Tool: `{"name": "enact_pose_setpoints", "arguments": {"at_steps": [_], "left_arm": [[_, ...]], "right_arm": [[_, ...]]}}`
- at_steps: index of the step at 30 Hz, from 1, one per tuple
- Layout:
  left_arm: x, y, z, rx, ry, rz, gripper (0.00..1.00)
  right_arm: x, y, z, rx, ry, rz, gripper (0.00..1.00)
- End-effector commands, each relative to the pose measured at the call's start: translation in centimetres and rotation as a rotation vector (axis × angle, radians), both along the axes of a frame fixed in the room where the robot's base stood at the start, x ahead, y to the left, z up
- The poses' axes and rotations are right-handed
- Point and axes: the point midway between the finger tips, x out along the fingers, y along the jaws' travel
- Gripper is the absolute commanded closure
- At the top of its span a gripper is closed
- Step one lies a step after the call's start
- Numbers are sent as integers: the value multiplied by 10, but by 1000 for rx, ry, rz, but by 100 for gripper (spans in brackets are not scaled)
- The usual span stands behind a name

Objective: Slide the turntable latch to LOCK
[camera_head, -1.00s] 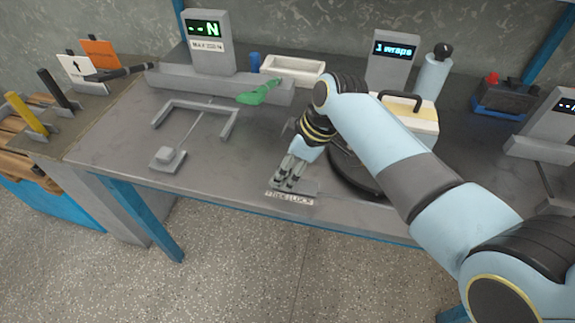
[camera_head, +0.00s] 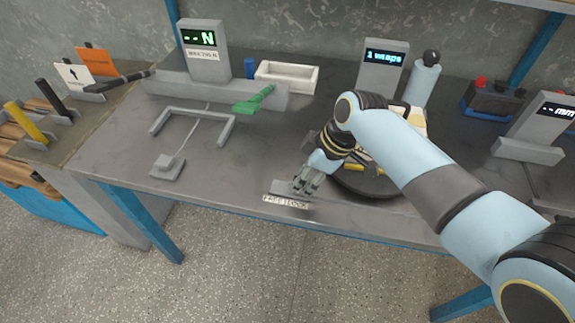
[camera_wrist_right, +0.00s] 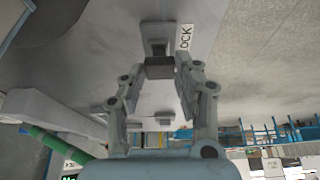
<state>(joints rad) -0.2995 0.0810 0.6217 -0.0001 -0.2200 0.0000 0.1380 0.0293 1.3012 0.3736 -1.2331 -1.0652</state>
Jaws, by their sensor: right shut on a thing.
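The turntable (camera_head: 368,188) is a dark round disc near the front edge of the table, partly hidden behind my right arm. A grey latch plate (camera_head: 280,187) lies beside it, with a white FREE | LOCK label (camera_head: 286,202) in front. My right gripper (camera_head: 305,189) points down at the right, LOCK end of the plate. In the right wrist view, my right gripper (camera_wrist_right: 158,76) has its fingers on either side of a small dark grey latch block (camera_wrist_right: 159,69) and is shut on it. The label's end, reading "OCK" (camera_wrist_right: 186,39), shows beside the block. My left gripper is out of view.
Behind stand a "1 wraps" display (camera_head: 384,57), a white tray (camera_head: 287,77) and a bottle (camera_head: 423,80). The front table strip left of the label is clear.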

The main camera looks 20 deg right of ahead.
Motion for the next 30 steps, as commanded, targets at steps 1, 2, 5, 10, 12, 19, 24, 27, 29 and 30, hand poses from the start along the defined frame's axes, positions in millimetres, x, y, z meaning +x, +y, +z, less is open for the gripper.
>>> {"name": "enact_pose_setpoints", "arguments": {"at_steps": [1,2,5,10,12,19,24,27,29,30], "left_arm": [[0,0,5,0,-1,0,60],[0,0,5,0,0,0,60],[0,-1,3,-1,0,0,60],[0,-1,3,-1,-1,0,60],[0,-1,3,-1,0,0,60],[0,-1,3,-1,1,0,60],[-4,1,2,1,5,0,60],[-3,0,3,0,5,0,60],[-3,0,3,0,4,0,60],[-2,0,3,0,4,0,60]], "right_arm": [[-3,-4,2,-2,2,0,100],[-3,-5,2,-2,1,1,100],[-4,-6,0,-2,1,1,100],[-4,-7,-1,-3,0,1,100],[-4,-7,-1,-4,1,1,61],[-3,-6,0,-2,-1,1,46],[-3,-6,1,-1,-1,1,46],[-4,-8,7,-1,-3,0,46],[-6,-11,14,-2,-3,0,46],[-8,-14,21,-2,-4,0,46]]}}
